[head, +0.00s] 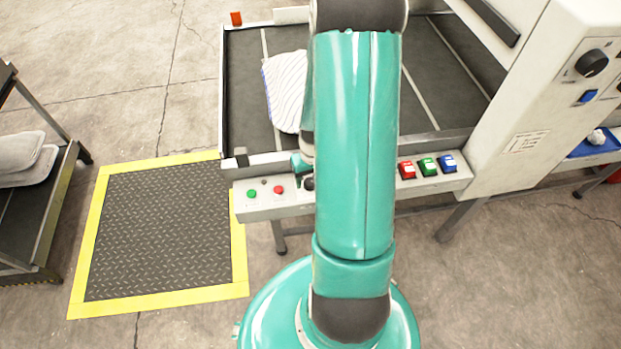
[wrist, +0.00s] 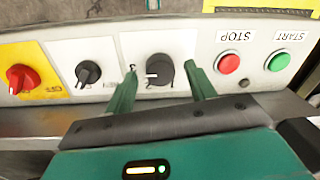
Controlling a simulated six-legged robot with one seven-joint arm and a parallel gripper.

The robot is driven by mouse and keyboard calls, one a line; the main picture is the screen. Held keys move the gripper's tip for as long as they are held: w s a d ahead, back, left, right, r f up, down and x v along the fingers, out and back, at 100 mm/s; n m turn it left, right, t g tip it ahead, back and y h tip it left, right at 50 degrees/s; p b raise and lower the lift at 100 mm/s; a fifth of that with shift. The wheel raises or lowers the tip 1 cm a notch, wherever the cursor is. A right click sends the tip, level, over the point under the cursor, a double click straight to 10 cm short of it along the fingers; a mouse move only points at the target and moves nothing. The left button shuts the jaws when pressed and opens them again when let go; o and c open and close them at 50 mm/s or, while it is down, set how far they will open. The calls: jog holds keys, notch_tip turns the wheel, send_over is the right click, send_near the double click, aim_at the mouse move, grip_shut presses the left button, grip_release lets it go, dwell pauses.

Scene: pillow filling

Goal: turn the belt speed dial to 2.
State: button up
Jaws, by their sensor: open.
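In the wrist view, a dark round dial (wrist: 159,74) sits on a white plate of the control panel. A light mark shows at its left side, and the small figures around it are partly hidden and too small to read surely. My gripper (wrist: 162,68) is open, with one green finger on each side of this dial. I cannot tell whether either finger touches it. In the head view my arm covers most of the panel (head: 262,208), and only part of my gripper (head: 302,163) shows at the arm's left edge.
Left of the dial in the wrist view are a black selector (wrist: 88,73) and a red knob (wrist: 20,78). On its right are a red STOP button (wrist: 229,63) and a green START button (wrist: 278,62). A striped pillow (head: 287,90) lies on the belt (head: 245,125).

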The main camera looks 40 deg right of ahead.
jog(key=shift+f, duration=0.35)
jog(key=c, duration=1)
jog(key=shift+o, duration=0.2)
jog(key=shift+n, duration=0.4)
jog(key=n, duration=0.5)
jog(key=shift+w, duration=0.1)
jog(key=n, duration=0.6)
jog(key=shift+g, duration=0.3)
jog(key=shift+r, duration=0.1)
